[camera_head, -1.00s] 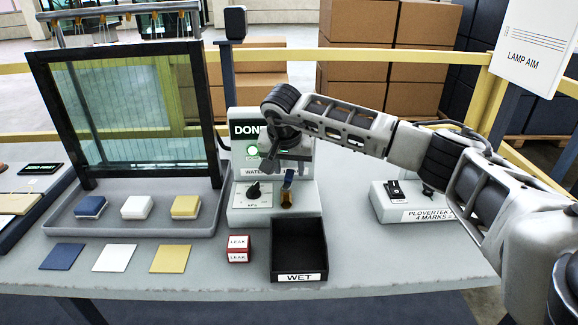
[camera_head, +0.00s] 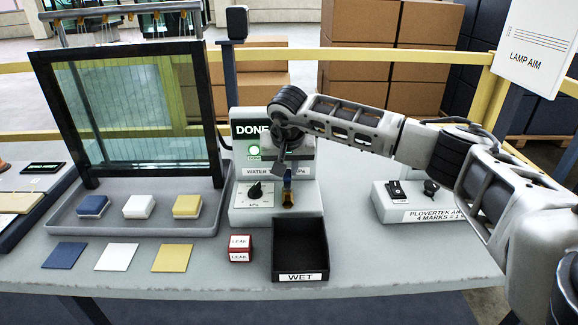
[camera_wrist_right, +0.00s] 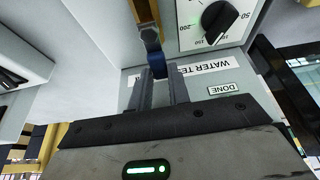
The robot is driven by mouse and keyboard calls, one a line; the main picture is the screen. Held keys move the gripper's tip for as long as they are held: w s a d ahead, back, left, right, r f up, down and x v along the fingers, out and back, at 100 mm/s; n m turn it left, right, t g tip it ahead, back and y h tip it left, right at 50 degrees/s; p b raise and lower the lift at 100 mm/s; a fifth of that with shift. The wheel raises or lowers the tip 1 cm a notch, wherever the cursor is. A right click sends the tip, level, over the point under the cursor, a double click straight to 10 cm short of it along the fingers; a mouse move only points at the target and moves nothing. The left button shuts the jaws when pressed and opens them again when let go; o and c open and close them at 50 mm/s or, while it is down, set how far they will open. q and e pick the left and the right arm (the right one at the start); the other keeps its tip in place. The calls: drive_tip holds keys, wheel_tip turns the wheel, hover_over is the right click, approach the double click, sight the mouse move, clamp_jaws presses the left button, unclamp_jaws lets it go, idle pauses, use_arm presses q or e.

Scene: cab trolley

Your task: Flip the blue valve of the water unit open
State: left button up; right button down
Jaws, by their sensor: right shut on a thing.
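The water unit (camera_head: 240,215) stands on the bench right of the framed glass pane, with a lit green lamp under a DONE label and a black dial knob (camera_head: 254,191). Its blue valve (camera_head: 288,184) sits on a brass fitting (camera_head: 288,200) right of the dial. My right gripper (camera_head: 286,170) reaches down over the unit's front, and its fingers are shut on the blue valve. In the right wrist view the valve handle (camera_wrist_right: 157,62) lies between the tips of my gripper (camera_wrist_right: 161,73). The fingers partly hide it. My left gripper is not in view.
A black WET bin (camera_head: 300,245) and red-and-white LEAK blocks (camera_head: 239,248) stand in front of the unit. A tray (camera_head: 75,225) with coloured sponge-like blocks lies left. A switch box (camera_head: 395,208) stands right, below my arm.

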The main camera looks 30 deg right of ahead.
drive_tip(key=shift+a, duration=0.1)
drive_tip(key=c, duration=1.3)
unclamp_jaws()
drive_tip(key=shift+r, duration=0.15)
drive_tip(key=v, duration=1.5)
drive_tip(key=shift+s+a+r+b, duration=0.15)
drive_tip(key=shift+s+r+b, duration=0.05)
drive_tip(key=shift+r+b, duration=0.1)
